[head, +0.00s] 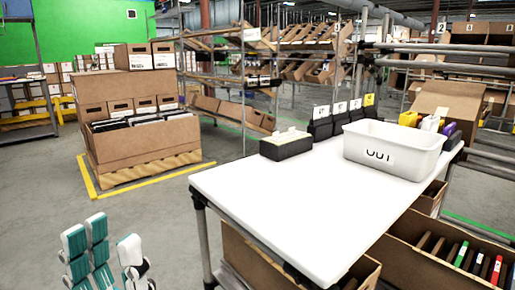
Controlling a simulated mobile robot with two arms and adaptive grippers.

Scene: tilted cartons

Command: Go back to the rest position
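My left gripper (108,252) is at the bottom left corner, with white and teal fingers pointing up. Its fingers stand apart with a gap between them, and nothing shows in the gap. It is over the grey floor, left of the white table (290,205) and clear of it. The lower part of this gripper is cut off by the picture edge. My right gripper is not in view.
On the table stand a white tote (395,150), a dark box (286,145) and several small black bins (320,128). Open cartons (440,245) sit under its right side. A carton-loaded pallet (150,172) stands at left. Grey floor (170,215) lies free between.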

